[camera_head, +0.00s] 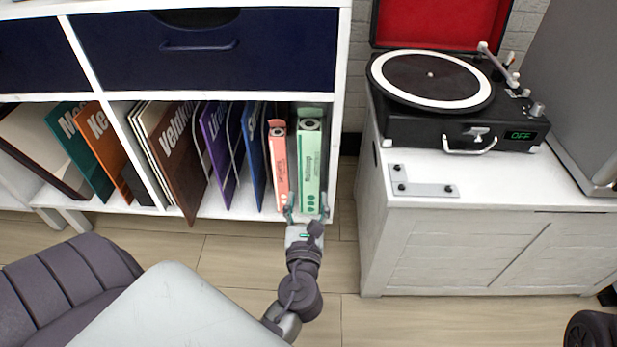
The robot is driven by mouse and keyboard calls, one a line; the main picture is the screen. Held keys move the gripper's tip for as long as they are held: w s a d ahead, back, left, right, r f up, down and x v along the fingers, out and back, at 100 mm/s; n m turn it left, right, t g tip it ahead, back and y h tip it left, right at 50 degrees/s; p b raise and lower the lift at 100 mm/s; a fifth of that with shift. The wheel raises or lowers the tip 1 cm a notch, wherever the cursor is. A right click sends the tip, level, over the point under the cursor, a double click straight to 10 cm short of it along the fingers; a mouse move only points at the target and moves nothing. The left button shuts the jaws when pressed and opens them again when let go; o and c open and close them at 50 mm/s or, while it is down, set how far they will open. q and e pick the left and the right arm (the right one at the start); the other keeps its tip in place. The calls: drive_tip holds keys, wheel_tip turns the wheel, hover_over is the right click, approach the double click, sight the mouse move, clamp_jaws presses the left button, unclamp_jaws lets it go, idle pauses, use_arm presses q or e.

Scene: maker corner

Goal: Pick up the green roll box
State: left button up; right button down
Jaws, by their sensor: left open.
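The green roll box (310,160) stands upright at the right end of the lower shelf. A pink-orange roll box (279,165) stands just to its left. My left gripper (306,211) is at the shelf's front edge, at the foot of the green roll box. Its two fingers are spread apart, one near the left side of the green box's base and one near its right side. Whether the fingers touch the box I cannot tell. My right gripper is not in view.
Several thin sleeves, including a blue one (254,150) and a brown one (172,160), lean left of the boxes. The shelf's white side wall (340,90) is close on the right. A white cabinet (480,235) carries a record player (430,85). A grey cushioned seat (70,280) is at lower left.

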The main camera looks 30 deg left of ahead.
sight(309, 172)
use_arm(q)
drive_tip(key=b+x, duration=0.1)
drive_tip(key=x, duration=0.7)
drive_tip(key=shift+w+a, duration=0.15)
drive_tip(key=shift+w, duration=0.2)
drive_tip(key=c, duration=1)
drive_tip(key=shift+s, duration=0.15)
